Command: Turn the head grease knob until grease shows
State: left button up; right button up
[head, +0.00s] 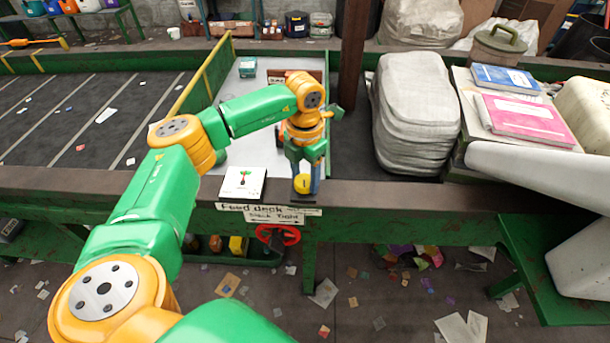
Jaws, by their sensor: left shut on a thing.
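I cannot make out any grease in this view. My right gripper is not in view.
A "Feed deck" label (262,213) hangs on the front beam, with a red handwheel (278,235) below. A brown post (352,70) and stacked grey sacks (415,115) stand behind and to the right.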

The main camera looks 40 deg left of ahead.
pick_arm(q)
jog(key=shift+m, duration=0.4)
jog(key=m+b, duration=0.1)
jog(key=m, duration=0.2)
jog(key=shift+m, duration=0.4)
jog(key=m, duration=0.4)
jog(key=shift+r+m+b, duration=0.15)
jog(key=shift+m+b, duration=0.2)
jog(key=shift+m, duration=0.05)
jog(key=o, duration=1.4)
jog(key=shift+c, duration=0.2)
jog(key=shift+s+a, duration=0.1)
jog(key=shift+s, duration=0.05)
